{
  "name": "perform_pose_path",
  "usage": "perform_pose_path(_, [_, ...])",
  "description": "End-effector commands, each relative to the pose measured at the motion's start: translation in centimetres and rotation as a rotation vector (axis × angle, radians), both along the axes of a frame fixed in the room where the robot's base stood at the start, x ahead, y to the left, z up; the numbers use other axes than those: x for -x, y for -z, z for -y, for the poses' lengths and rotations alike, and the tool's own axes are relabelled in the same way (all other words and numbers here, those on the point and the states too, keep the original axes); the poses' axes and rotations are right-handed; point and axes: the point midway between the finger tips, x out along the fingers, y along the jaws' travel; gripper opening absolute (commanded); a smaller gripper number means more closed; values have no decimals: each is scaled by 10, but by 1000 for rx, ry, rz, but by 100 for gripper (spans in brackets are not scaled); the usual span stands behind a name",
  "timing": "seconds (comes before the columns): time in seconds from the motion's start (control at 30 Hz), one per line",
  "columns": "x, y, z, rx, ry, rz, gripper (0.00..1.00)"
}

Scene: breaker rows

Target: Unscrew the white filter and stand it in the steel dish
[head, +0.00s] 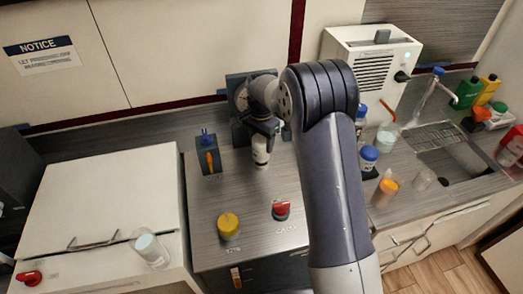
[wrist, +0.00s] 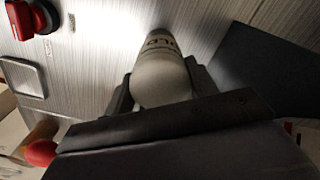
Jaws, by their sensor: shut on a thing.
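The white filter (head: 261,150) is a small white cylinder with dark lettering, upright in the head view in front of a dark backing plate. My gripper (head: 263,128) is shut on its upper part. In the wrist view the filter (wrist: 163,72) sits between the two dark fingers of my gripper (wrist: 161,88), one on each side. My wrist hides the top of the filter, so I cannot tell whether it is still threaded to a mount.
A dark holder with an orange-handled tool (head: 209,162) stands left of the filter. Bottles (head: 369,156) and a sink (head: 455,160) lie to the right. Counter between filter and jar is clear.

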Motion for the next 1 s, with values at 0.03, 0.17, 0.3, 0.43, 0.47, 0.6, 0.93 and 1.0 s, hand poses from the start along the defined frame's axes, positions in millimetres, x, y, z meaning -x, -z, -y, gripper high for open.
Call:
perform_pose_path(0.03, [0,-4,0,-1,0,2,30])
perform_pose_path(0.17, [0,-10,0,-1,0,2,30])
perform_pose_path(0.3, [-1,-15,0,-1,0,2,30])
perform_pose_path(0.43, [-1,-20,0,-1,0,2,30])
perform_pose_path(0.47, [-1,-21,0,-1,0,2,30])
perform_pose_path(0.6, [-1,-25,0,-1,0,2,30])
perform_pose_path(0.93, [0,-25,0,0,0,1,30])
perform_pose_path(1.0, [0,-25,0,0,0,1,30])
